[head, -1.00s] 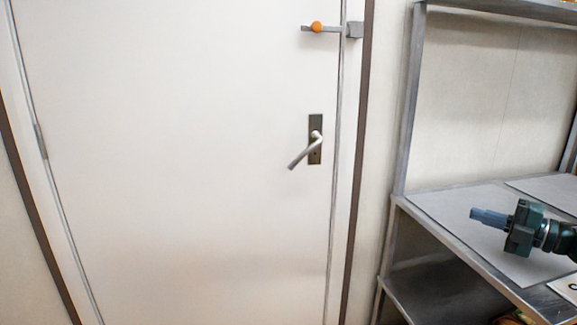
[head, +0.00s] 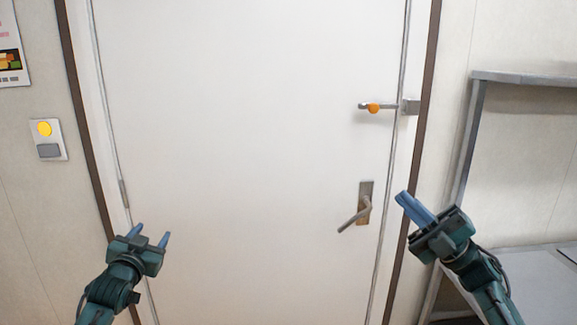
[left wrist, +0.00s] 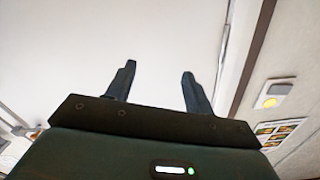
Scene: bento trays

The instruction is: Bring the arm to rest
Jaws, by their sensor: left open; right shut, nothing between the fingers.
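My left gripper (head: 150,238) is at the lower left of the head view, in front of the white door (head: 250,130). Its two blue fingers are apart with nothing between them; they also show in the left wrist view (left wrist: 157,82). My right gripper (head: 402,196) is at the lower right, its fingers together and empty. In the picture it lies just right of the door's lever handle (head: 352,220). I see no contact between either gripper and the door.
A latch with an orange knob (head: 374,108) is above the handle. A metal shelf rack (head: 466,150) stands at the right. A wall switch with a yellow button (head: 45,129) and a poster (head: 10,55) are on the left wall.

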